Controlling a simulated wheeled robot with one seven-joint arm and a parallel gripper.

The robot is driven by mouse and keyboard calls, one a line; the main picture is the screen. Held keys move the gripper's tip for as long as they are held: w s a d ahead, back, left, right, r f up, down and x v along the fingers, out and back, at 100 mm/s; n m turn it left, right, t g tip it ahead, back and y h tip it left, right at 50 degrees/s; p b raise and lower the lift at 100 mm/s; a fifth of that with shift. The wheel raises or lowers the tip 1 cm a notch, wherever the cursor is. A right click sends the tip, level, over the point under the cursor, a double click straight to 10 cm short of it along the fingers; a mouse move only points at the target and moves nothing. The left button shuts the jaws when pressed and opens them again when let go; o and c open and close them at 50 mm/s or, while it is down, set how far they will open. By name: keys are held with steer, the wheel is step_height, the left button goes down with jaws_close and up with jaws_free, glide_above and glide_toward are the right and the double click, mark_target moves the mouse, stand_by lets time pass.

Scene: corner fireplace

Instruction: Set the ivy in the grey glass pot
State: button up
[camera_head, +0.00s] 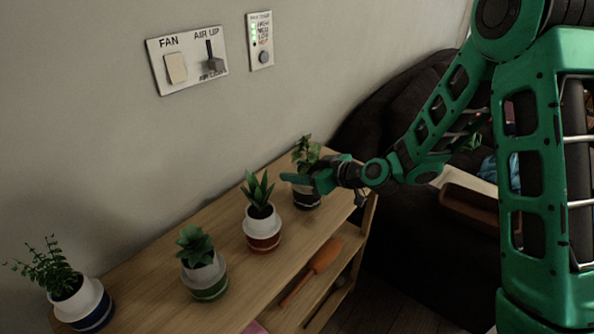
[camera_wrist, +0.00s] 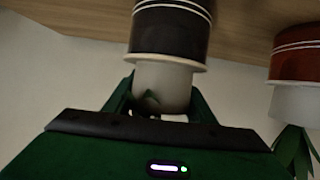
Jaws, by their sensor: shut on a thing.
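A leafy green plant (camera_head: 305,153) stands upright at the right end of the wooden shelf, its white inner pot in a dark grey banded pot (camera_head: 307,197). I take this plant for the ivy, though the far-left plant also has small leaves. My gripper (camera_head: 308,181) reaches in from the right. In the wrist view, which is upside down, its green fingers are on both sides of the white inner pot (camera_wrist: 162,88), shut on it. The dark pot (camera_wrist: 170,35) stands on the wood around that inner pot. Most of the plant is hidden there by my gripper's body.
Close on the left stands a spiky plant in a red banded pot (camera_head: 262,236), also in the wrist view (camera_wrist: 298,62). Farther left are a green banded pot (camera_head: 207,283) and a blue banded pot (camera_head: 88,311). A wall with switches (camera_head: 188,60) rises behind.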

steer(key=shift+f, duration=0.1)
steer(key=o, duration=0.9)
steer(key=shift+c, duration=0.2)
steer(key=s+d+r+m+g+h, duration=0.1)
steer(key=s+d+m+h, duration=0.15)
steer(key=s+d, duration=0.55)
steer(key=s+d+r+m+g+h, duration=0.1)
steer(key=s+d+m+g+h, duration=0.2)
steer(key=d, duration=0.9)
steer(key=s+d+r+m+h, duration=0.1)
steer(key=s+d+h, duration=0.2)
steer(key=s+d, duration=0.6)
steer(key=s+d+r+m+g+h, duration=0.1)
steer(key=s+d+r+m+g, duration=0.1)
steer(key=s+d+m, duration=0.3)
steer(key=s+d+r+m+g+h, duration=0.1)
steer(key=s+d+m, duration=0.4)
steer(key=s, duration=0.8)
steer(key=d+r+g, duration=0.1)
steer(key=d+r, duration=0.1)
steer(key=d, duration=0.1)
steer(key=shift+s+g, duration=0.25)
steer(key=shift+g, duration=0.05)
